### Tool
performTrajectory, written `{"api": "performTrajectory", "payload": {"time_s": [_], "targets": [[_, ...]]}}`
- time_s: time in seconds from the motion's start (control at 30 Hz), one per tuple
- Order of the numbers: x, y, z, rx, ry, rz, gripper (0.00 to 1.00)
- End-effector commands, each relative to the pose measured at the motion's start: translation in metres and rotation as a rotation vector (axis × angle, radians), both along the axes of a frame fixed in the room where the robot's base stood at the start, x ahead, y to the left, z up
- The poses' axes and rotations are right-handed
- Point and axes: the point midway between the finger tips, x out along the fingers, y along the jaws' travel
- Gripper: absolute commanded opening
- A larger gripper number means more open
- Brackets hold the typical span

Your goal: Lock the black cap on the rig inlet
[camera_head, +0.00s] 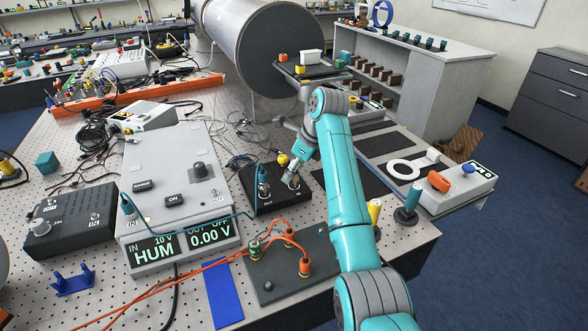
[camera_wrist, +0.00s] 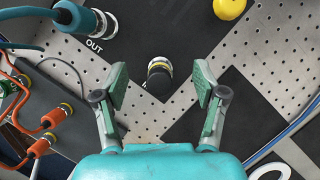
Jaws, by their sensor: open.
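The black cap (camera_wrist: 158,75) is a dark round piece with a gold and silver ring at its base. In the wrist view it sits over the inlet of the black rig box (camera_wrist: 128,48). Whether it is locked I cannot tell. My gripper (camera_wrist: 160,88) is open, with one green-padded finger on each side of the cap and a gap to both. In the head view my gripper (camera_head: 293,172) is over the IN side of the rig box (camera_head: 266,206), hiding most of the cap. A teal plug (camera_wrist: 88,20) stands on the outlet marked OUT.
A yellow-topped post (camera_head: 375,210) and a teal post (camera_head: 407,215) stand near the right table edge.

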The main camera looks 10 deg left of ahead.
Motion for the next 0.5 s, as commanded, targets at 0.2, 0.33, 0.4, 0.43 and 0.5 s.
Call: {"api": "performTrajectory", "payload": {"time_s": [0.2,0.33,0.4,0.43,0.5], "targets": [[0.0005,-0.0003,-0.0001,0.000,0.002,0.061,0.71],[0.0009,-0.0007,0.0005,0.000,0.002,0.207,0.71],[0.0008,-0.0004,0.0012,0.000,0.002,0.289,0.71],[0.0007,-0.0006,0.0006,0.000,0.003,0.323,0.71],[0.0009,-0.0003,0.0012,0.000,0.001,0.399,0.71]]}}
